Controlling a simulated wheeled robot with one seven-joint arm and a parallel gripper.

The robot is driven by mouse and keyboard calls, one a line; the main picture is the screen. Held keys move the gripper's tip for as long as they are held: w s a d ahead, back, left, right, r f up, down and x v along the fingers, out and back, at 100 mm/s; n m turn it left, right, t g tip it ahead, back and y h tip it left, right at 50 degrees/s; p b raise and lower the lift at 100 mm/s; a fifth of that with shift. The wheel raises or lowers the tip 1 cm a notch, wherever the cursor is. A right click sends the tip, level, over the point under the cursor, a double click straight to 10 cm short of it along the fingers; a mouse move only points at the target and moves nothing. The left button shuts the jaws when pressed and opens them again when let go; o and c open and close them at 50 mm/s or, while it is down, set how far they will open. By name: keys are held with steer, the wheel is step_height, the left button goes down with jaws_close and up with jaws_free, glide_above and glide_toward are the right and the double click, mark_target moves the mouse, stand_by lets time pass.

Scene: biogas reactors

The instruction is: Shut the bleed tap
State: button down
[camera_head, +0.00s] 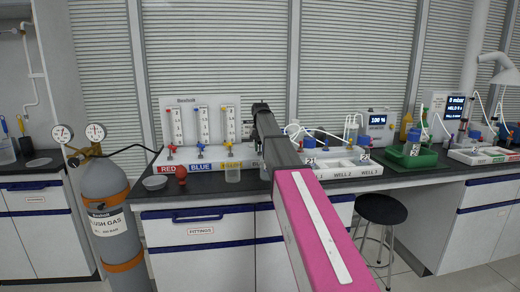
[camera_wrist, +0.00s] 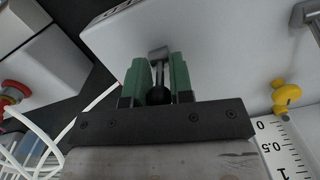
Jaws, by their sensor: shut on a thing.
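In the wrist view my gripper (camera_wrist: 159,72) has two green fingers closed around a small tap lever, which I take to be the bleed tap (camera_wrist: 158,54). Its metal end sticks out past the fingertips against a pale panel face, and a dark round knob sits between the fingers. Which way the tap is turned is hard to tell. In the head view my gripper (camera_head: 261,108) is at the right edge of the white flow panel (camera_head: 216,102); my arm hides the tap there.
The panel has red (camera_head: 171,148), blue (camera_head: 200,147) and yellow (camera_head: 228,145) valves under scaled tubes. A yellow knob (camera_wrist: 286,95) is close to the right of my gripper in the wrist view. A gas cylinder (camera_head: 108,205) stands left; a stool (camera_head: 382,209) stands right.

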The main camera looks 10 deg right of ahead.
steer(key=shift+w+g, duration=0.1)
steer(key=shift+g, duration=0.2)
steer(key=c, duration=1)
jaws_free()
